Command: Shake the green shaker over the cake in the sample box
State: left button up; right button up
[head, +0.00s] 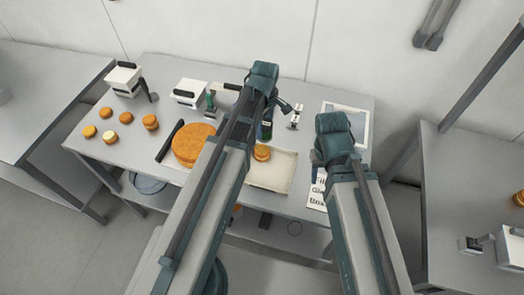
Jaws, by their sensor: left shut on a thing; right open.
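The green shaker (267,129) is dark green and upright in the middle of the table. My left gripper (268,112) is shut on it, mostly hidden behind my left arm. A small round orange-brown cake (261,153) sits in a shallow cream tray-like box (270,178), just below the shaker in the picture. My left arm covers the box's left part. My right gripper (318,162) is open near the box's right side, largely hidden by my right arm. No contents are seen falling from the shaker.
A large round orange cake (190,146) and a dark bar (169,141) lie left of the box. Several small cakes (126,118) and two white containers (124,78) (190,93) stand further left. A printed card (318,187) and pale tray (348,116) are at right.

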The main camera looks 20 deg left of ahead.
pick_arm(q)
jog(key=shift+r+p, duration=1.1)
jog(key=shift+r, duration=0.2)
jog(key=shift+f, duration=0.1)
